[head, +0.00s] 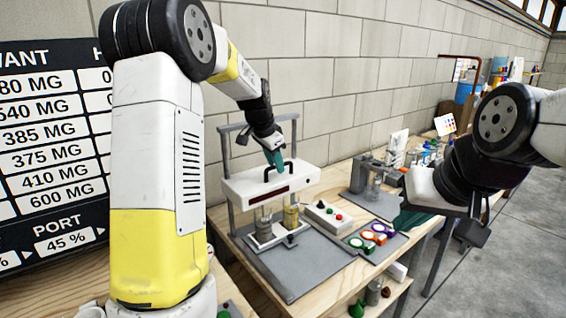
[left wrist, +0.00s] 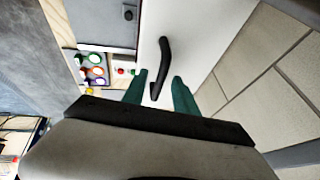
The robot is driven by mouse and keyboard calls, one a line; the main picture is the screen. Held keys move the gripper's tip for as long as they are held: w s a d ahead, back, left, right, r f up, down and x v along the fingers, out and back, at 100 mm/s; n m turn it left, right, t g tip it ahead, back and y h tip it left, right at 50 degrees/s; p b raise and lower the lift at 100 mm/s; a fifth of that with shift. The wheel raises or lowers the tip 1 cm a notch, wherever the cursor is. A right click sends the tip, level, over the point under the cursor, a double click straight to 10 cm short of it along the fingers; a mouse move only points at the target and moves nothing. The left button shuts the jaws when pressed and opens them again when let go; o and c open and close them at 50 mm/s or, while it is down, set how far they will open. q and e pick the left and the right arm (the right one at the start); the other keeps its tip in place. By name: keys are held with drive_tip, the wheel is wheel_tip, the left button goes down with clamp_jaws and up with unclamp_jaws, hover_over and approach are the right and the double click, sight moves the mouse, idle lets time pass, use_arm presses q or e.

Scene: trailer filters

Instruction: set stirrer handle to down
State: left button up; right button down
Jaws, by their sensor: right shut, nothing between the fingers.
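The stirrer (head: 268,185) is a white box on a grey frame at the middle of the head view. The handle (left wrist: 165,58) also shows in the left wrist view. My left gripper (head: 272,160) points down at the handle. Its teal fingers (left wrist: 160,82) stand apart, with the near end of the handle between them and a gap on both sides. My right gripper (head: 473,233) is shut and empty, to the right beyond the bench edge. Its fingertips are small and dark here.
Two containers (head: 290,217) stand under the white box. A control box with buttons (head: 328,214) and a mat with coloured rings (head: 375,236) lie to its right. A grey device (head: 372,180) stands further back. A block wall (head: 300,60) runs close behind the bench.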

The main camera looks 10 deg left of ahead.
use_arm(q)
drive_tip(key=v, duration=0.7)
drive_tip(key=shift+s+r, duration=0.2)
drive_tip(key=shift+r, duration=0.15)
drive_tip(key=s+d+n+t, duration=0.1)
drive_tip(key=s+n, duration=0.7)
drive_tip(key=s, duration=2.3)
drive_tip(key=shift+s+d+f+n+t, duration=0.3)
drive_tip(key=shift+s+f+n, duration=0.1)
drive_tip(key=shift+f, duration=0.1)
